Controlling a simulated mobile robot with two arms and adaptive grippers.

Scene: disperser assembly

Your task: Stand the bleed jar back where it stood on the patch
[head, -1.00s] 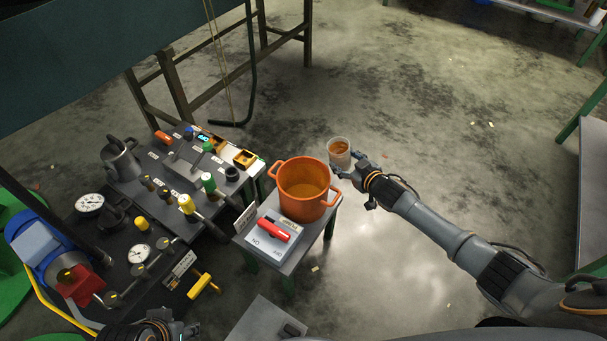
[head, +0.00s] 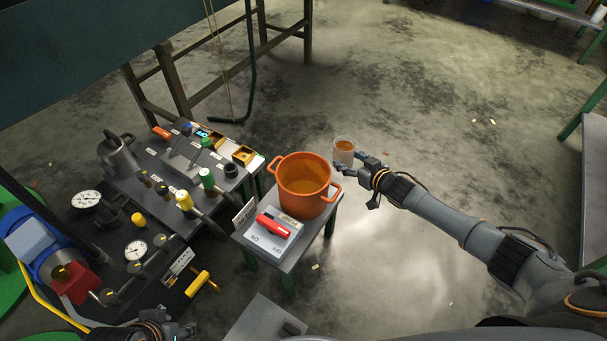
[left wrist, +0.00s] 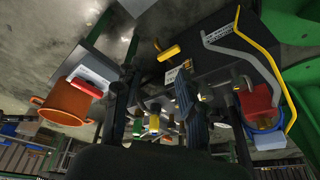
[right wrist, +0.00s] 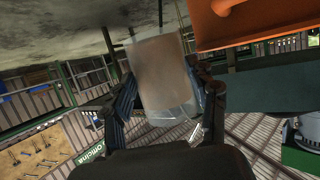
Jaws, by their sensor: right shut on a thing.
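The bleed jar (head: 344,151) is a small clear cup with amber-brown contents, right of the orange pot in the head view. My right gripper (head: 352,163) is shut on it and holds it in the air, apart from the pot. In the right wrist view the cloudy jar (right wrist: 160,75) sits between the two fingers (right wrist: 165,112). My left gripper (left wrist: 155,105) is open and empty in the left wrist view; in the head view only part of its arm shows at the bottom left. I cannot tell which surface is the patch.
The orange pot (head: 303,186) stands on a small green-legged table (head: 284,265) with a white plate (head: 266,242) and a red handle (head: 272,226). Left of it is a dark bench (head: 150,215) crowded with valves and gauges.

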